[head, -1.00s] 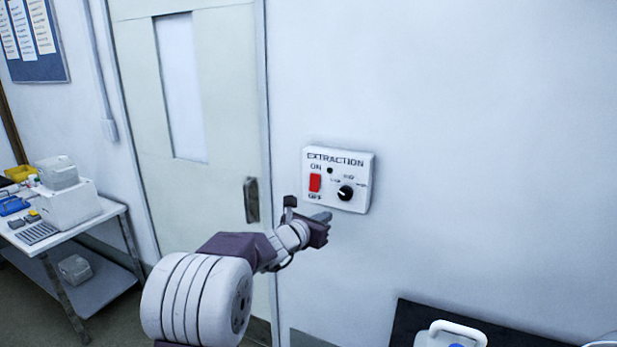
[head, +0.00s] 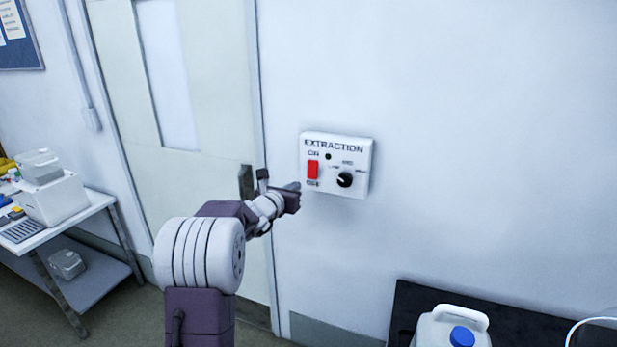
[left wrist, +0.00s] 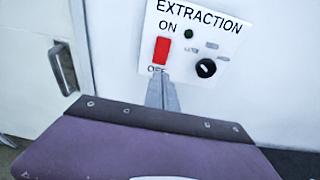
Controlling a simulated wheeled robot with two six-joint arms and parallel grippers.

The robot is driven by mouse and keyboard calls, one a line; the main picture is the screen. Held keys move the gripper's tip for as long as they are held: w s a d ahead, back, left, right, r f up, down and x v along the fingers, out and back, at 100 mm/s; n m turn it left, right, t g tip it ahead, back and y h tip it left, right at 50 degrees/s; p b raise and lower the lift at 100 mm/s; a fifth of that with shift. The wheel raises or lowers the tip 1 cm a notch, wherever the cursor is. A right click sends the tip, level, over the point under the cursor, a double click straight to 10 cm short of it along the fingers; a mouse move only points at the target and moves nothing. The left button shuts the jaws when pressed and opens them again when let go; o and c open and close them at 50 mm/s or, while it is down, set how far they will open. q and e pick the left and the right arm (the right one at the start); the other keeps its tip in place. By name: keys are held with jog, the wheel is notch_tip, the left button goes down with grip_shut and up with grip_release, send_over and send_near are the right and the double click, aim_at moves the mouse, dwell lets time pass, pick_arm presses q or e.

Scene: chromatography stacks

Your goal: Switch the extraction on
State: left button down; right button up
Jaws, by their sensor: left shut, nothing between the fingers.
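The white EXTRACTION panel (head: 357,143) is on the wall right of the door. Its red rocker switch (head: 312,170) sits between the ON and OFF labels, with a dark round indicator (head: 328,156) and a black knob (head: 345,180) to the right. The panel (left wrist: 222,60) and red switch (left wrist: 161,50) also show in the left wrist view. My left gripper (head: 296,187) is shut and empty. Its fingertips (left wrist: 160,78) are just below the red switch, over the OFF label; I cannot tell whether they touch the panel. The indicator looks unlit. My right gripper is out of view.
A door with a dark handle (head: 246,182) stands left of the panel. A white bench (head: 100,205) with lab equipment is at the far left. A white jug with a blue cap (head: 461,337) stands by a dark surface at the lower right. The wall around the panel is clear.

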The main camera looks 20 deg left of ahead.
aim_at(312, 175)
pick_arm(q)
jog(key=w+p, duration=0.2)
jog(key=w, duration=0.1)
jog(key=w+f+p, duration=0.1)
jog(key=w, duration=0.3)
jog(key=w+f+p, duration=0.1)
jog(key=w+p, duration=0.1)
jog(key=w, duration=0.2)
jog(key=shift+w+a+p, duration=0.1)
jog(key=shift+a+p, duration=0.1)
jog(key=shift+p, duration=0.1)
jog(key=shift+w+f, duration=0.15)
jog(key=shift+w, duration=0.2)
